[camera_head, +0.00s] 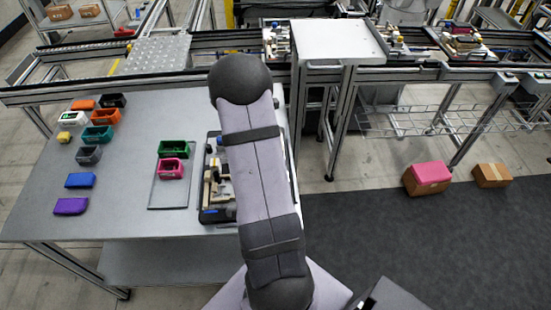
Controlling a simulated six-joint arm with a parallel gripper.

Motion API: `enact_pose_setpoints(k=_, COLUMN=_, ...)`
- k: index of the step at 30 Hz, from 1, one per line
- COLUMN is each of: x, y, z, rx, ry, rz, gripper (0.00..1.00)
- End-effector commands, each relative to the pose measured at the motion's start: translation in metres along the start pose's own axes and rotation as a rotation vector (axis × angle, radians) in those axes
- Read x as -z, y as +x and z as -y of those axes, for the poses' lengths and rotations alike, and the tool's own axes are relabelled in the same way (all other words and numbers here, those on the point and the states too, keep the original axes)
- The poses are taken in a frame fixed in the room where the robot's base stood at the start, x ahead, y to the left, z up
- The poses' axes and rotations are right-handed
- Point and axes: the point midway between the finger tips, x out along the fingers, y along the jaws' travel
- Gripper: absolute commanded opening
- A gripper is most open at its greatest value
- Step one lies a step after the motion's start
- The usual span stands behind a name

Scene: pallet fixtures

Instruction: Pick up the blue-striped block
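No block with clear blue stripes can be made out in the head view. A plain-looking blue block (80,180) lies on the left part of the grey table (120,215), between a grey bin and a purple block (71,206). A dark pallet fixture (216,214) with beige and metal parts stands at the table's right side. It carries a small blue spot at its lower left, too small to tell what it is. My arm covers the fixture's right part. My gripper is not visible in this view.
Several small coloured bins stand at the table's left, including a teal bin (97,134). A green bin (173,148) and a pink bin (171,169) stand on a flat plate (167,198). A conveyor runs behind. Cardboard boxes (492,175) lie on the floor right.

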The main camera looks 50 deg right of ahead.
Motion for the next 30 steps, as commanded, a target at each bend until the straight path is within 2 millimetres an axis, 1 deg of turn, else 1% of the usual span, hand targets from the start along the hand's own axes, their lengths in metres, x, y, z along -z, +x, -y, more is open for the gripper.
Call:
enact_pose_setpoints(k=4, x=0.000, y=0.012, z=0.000, rx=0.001, ry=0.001, rz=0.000, gripper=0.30)
enact_pose_setpoints(k=12, x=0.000, y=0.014, z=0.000, rx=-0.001, ry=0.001, rz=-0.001, gripper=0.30)
enact_pose_setpoints(k=13, x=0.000, y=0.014, z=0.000, rx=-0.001, ry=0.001, rz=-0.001, gripper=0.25)
enact_pose_setpoints(k=14, x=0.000, y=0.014, z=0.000, rx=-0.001, ry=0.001, rz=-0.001, gripper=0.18)
enact_pose_setpoints(k=15, x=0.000, y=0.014, z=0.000, rx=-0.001, ry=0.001, rz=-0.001, gripper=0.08)
enact_pose_setpoints(k=16, x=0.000, y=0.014, z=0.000, rx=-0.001, ry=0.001, rz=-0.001, gripper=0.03)
enact_pose_setpoints(k=26, x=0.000, y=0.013, z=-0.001, rx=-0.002, ry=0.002, rz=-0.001, gripper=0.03)
enact_pose_setpoints(k=30, x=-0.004, y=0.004, z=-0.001, rx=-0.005, ry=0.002, rz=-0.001, gripper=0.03)
